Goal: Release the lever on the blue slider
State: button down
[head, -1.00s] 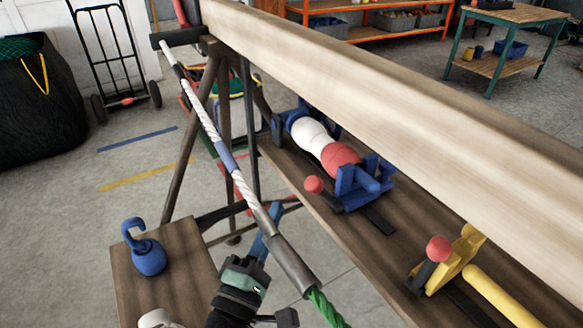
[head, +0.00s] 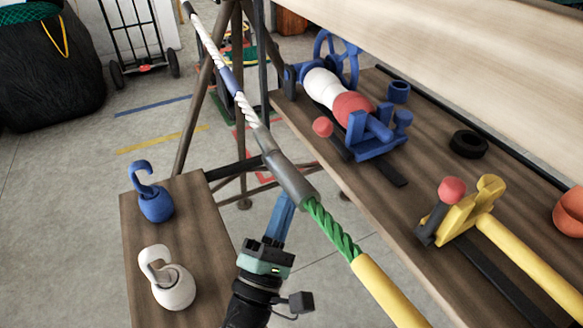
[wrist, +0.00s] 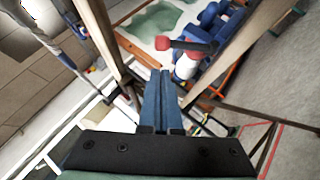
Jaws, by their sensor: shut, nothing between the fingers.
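The blue slider (head: 372,138) sits on the wooden shelf, right of centre in the head view, holding a red and white roll-shaped piece (head: 340,96). Its lever ends in a red ball (head: 323,127) on the slider's left side. In the wrist view the red ball (wrist: 162,43) is just above my fingertips, with the blue slider (wrist: 213,20) to its upper right. My gripper (head: 286,201) is shut and empty, below and left of the lever in the head view. Its blue fingers (wrist: 160,78) are together and apart from the lever. The fingertips are partly hidden at the rope's grey sleeve.
A rope with a grey sleeve (head: 287,177) and green part (head: 330,228) runs diagonally between my gripper and the shelf in the picture. A yellow slider (head: 470,215) with a red-ball lever stands at right. Blue (head: 156,205) and white (head: 172,288) hooks stand on a small table.

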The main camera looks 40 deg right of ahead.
aim_at(336, 140)
jog(key=x, duration=0.7)
jog(key=shift+w+d+r, duration=0.15)
jog(key=shift+d+r, duration=0.05)
jog(key=shift+d, duration=0.1)
jog(key=shift+r, duration=0.15)
